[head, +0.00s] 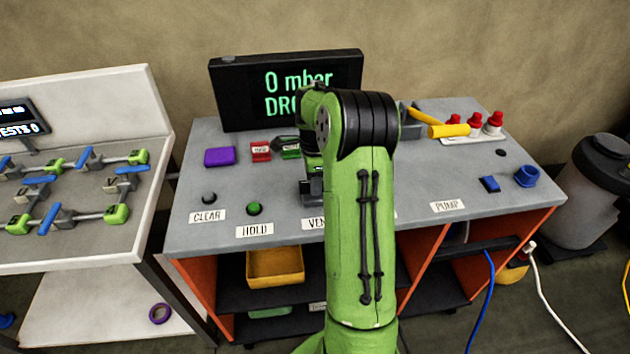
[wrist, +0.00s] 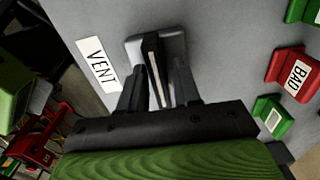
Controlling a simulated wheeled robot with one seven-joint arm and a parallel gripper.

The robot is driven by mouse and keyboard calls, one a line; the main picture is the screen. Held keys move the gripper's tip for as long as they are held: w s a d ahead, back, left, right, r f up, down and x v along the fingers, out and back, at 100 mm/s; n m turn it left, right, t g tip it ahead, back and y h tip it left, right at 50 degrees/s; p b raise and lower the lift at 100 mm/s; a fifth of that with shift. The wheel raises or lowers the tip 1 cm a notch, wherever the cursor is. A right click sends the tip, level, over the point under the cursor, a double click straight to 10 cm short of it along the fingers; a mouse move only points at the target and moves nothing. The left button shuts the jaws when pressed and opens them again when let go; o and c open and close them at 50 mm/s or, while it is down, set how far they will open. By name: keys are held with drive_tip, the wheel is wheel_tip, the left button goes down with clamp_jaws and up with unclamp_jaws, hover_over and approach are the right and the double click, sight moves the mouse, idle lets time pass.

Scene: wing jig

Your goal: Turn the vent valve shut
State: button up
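The vent valve shows in the wrist view as a dark lever with a pale stripe (wrist: 154,68) on a grey base (wrist: 174,46), beside the VENT label (wrist: 97,65). My gripper (wrist: 160,76) is right at it, one finger on each side of the lever. A narrow gap seems to show between the lever and the right finger, so the gripper looks open around it. In the head view my gripper (head: 312,188) is low over the bench behind the partly covered VENT label (head: 312,224). My green arm hides most of the valve there.
The grey bench (head: 400,229) also carries CLEAR (head: 209,198) and HOLD (head: 254,208) knobs, a purple block (head: 219,156) and a yellow-handled part (head: 448,130). The screen (head: 285,90) reads 0 mbar, its second line partly hidden. Red and green blocks, including BAD (wrist: 291,75), stand near my gripper.

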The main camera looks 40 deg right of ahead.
drive_tip(key=shift+o, duration=0.5)
wheel_tip(320, 180, up, 16)
drive_tip(key=p, duration=0.4)
drive_tip(key=shift+f, duration=0.15)
